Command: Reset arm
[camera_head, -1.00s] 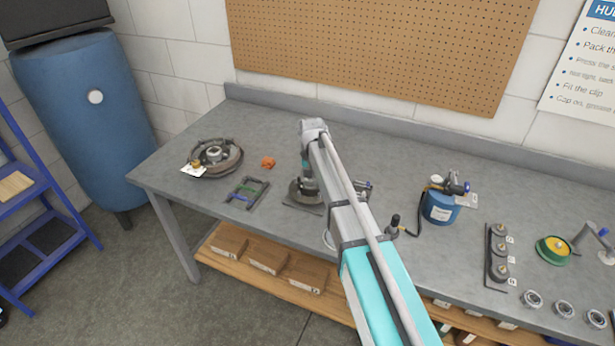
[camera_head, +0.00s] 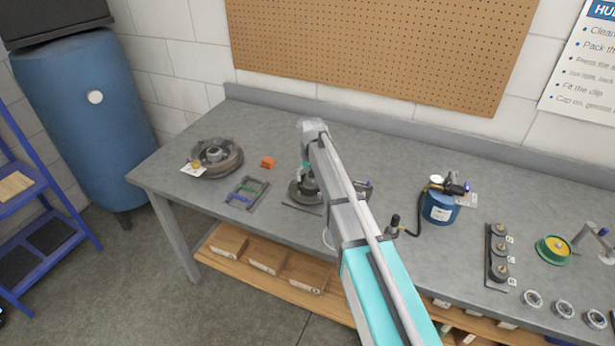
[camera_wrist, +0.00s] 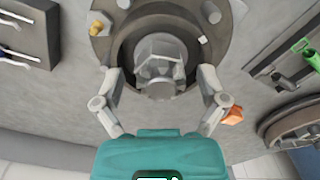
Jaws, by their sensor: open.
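My gripper (camera_wrist: 161,76) is open in the wrist view, with one finger on each side of a grey faceted part (camera_wrist: 160,62). That part sits in the dark bore of a round grey hub (camera_wrist: 213,12). I cannot tell whether the fingers touch it. In the head view my arm reaches over the workbench (camera_head: 400,155). Its end is over the round hub (camera_head: 297,191), which sits on a flat plate and is partly hidden by my wrist. The fingertips are hard to make out there.
A drum (camera_head: 228,165), an orange block (camera_head: 267,163) and a small tool rack (camera_head: 247,192) lie left of my arm. A blue canister (camera_head: 440,205), a dark holder (camera_head: 497,255), a green-rimmed tin (camera_head: 552,249) and several bearings stand right. The back middle is clear.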

